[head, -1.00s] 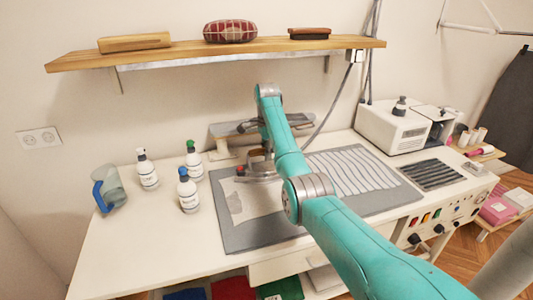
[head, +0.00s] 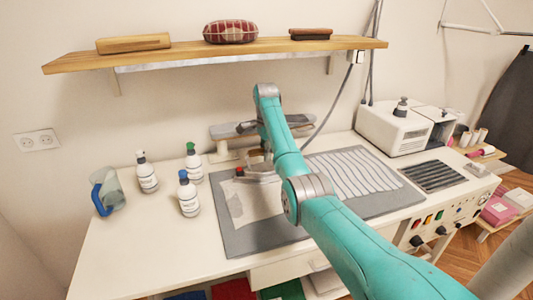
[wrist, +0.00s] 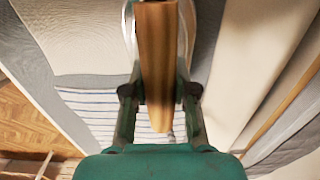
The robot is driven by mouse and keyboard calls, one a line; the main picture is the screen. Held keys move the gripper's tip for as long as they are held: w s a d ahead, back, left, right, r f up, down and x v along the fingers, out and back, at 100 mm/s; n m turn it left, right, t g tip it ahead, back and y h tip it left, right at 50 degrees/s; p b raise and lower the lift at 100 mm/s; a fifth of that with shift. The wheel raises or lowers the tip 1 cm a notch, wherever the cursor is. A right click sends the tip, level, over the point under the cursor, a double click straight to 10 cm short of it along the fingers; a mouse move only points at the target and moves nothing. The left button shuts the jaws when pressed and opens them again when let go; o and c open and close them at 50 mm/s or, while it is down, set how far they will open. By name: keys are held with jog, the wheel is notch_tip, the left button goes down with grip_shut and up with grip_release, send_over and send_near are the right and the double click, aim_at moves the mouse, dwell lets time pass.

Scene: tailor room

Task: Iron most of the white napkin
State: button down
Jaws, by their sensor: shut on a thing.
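The white napkin (head: 248,205) lies on the left part of the grey ironing mat (head: 265,238). Part of it is hidden by my arm and the iron. The iron (head: 262,177) is a metal one with a red knob, over the napkin's far part; I cannot tell whether its sole touches the cloth. In the wrist view my gripper (wrist: 160,92) is shut on the iron's wooden handle (wrist: 156,50). The napkin also shows there (wrist: 85,35), left of the handle. In the head view the gripper is mostly hidden behind my arm.
A striped cloth (head: 352,172) lies on the mat's right part. Spray bottles (head: 188,195) and a blue-handled jug (head: 106,192) stand at left. A raised board (head: 230,130) stands behind the mat. A white machine (head: 393,128) stands right. A wooden shelf (head: 190,54) hangs above.

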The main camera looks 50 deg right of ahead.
aim_at(248, 155)
jog(key=shift+w+a+r, duration=0.1)
jog(key=shift+w+a, duration=0.45)
jog(key=shift+a, duration=0.45)
jog(key=shift+w+a+f, duration=0.1)
jog(key=shift+w+a, duration=0.5)
jog(key=shift+a, duration=0.35)
jog(key=shift+w+a+r, duration=0.1)
jog(key=shift+w+a, duration=0.45)
jog(key=shift+a, duration=0.45)
jog(key=shift+s, duration=0.15)
